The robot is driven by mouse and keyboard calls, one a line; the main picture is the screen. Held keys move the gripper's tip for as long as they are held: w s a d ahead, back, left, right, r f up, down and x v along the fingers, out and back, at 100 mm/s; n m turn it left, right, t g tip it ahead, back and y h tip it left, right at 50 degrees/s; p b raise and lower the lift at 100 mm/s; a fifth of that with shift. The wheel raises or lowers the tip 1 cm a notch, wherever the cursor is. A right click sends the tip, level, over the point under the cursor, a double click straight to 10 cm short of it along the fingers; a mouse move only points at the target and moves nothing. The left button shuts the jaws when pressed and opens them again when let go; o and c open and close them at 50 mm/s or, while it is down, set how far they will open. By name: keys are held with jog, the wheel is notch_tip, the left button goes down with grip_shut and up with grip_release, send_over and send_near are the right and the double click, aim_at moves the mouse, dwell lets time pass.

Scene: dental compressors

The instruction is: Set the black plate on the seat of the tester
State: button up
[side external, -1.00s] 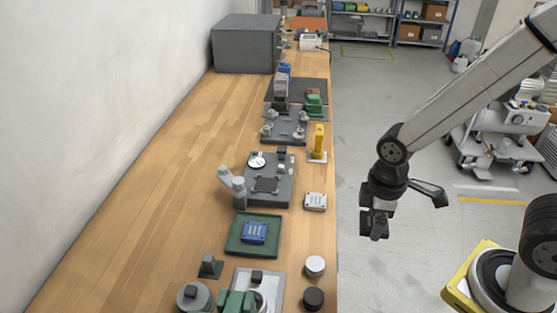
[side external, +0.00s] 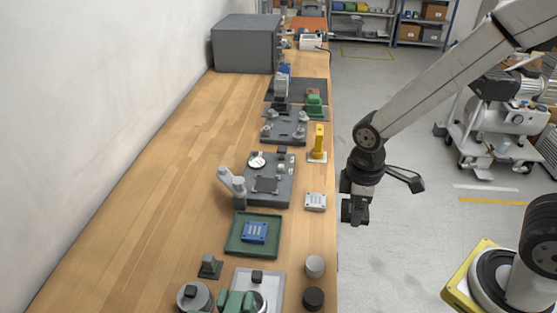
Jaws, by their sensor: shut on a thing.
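My gripper (side external: 355,212) hangs over the floor just past the bench's right edge, pointing down. It is shut on the black plate, which is hard to tell apart from the dark fingers at this size. The tester (side external: 283,190) is a grey block on the bench, to the left of my gripper, with a round white dial at its back left. Its seat (side external: 266,185) shows as a dark square area near the middle of its top. The plate is clear of the tester.
A white plate (side external: 315,201) lies between my gripper and the tester. A yellow upright handle (side external: 319,140) stands behind it. A grey angled post (side external: 232,183) stands at the tester's left. A green tray (side external: 240,246) with a blue block (side external: 254,232) is in front. The bench's left side is bare.

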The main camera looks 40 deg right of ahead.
jog(key=w+a, duration=0.2)
jog(key=w, duration=1.2)
send_near(266, 185)
jog(key=shift+n, duration=0.4)
jog(key=shift+f, duration=0.25)
jog(key=shift+f, duration=2.25)
jog(key=shift+f, duration=1.1)
dwell(1.2)
jog(key=o, duration=1.2)
jog(key=shift+c, duration=0.2)
